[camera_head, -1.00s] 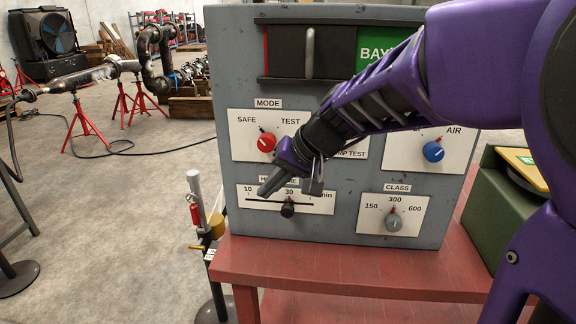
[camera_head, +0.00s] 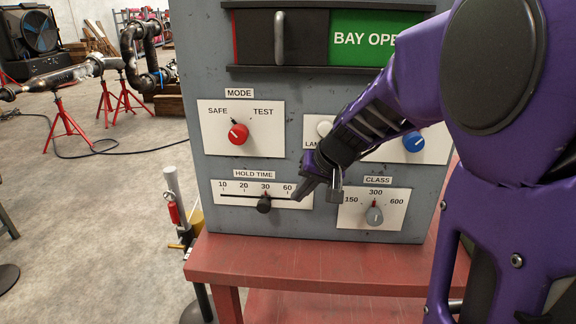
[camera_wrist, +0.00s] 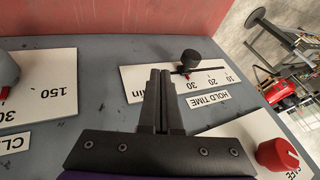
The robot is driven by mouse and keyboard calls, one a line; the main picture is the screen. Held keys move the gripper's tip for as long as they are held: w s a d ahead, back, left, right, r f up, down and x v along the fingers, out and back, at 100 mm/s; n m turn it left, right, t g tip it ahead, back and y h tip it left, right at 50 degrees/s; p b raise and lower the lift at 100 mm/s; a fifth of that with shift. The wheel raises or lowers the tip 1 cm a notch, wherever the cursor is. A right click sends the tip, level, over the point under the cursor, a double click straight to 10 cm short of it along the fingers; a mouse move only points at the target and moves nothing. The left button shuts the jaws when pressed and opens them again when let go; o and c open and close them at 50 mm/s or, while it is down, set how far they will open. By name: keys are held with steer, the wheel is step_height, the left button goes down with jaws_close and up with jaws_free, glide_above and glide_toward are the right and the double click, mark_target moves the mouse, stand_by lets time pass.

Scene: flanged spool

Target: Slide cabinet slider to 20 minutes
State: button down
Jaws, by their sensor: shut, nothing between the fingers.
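The cabinet slider is a black round knob (camera_head: 264,204) on a horizontal slot in the white HOLD TIME plate (camera_head: 232,199). Its red pointer is at the 30 mark, right of 20. The knob also shows in the wrist view (camera_wrist: 191,59), with its pointer by 30. My gripper (camera_head: 316,196) is shut and empty, in front of the plate's right end and to the right of the knob, apart from it. It hides the "min" label in the head view. In the wrist view the shut fingers (camera_wrist: 161,75) point beside the knob, with a gap between them.
The grey cabinet (camera_head: 217,163) stands on a red table (camera_head: 320,257). The red MODE knob (camera_head: 238,135) is above the slider, the grey CLASS knob (camera_head: 374,216) to its right, and the blue knob (camera_head: 413,142) at upper right. A post with a red cylinder (camera_head: 174,213) stands left of the table.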

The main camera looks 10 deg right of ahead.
mark_target(265, 203)
steer(key=a+f, duration=0.1)
steer(key=w+a, duration=0.1)
steer(key=a, duration=0.1)
steer(key=a+f, duration=0.1)
steer(key=shift+w+a+f, duration=0.25)
steer(key=shift+w+f, duration=0.1)
steer(key=shift+a, duration=0.1)
steer(key=a, duration=0.2)
steer(key=w+a+p, duration=0.1)
steer(key=a, duration=0.2)
steer(key=shift+d, duration=0.1)
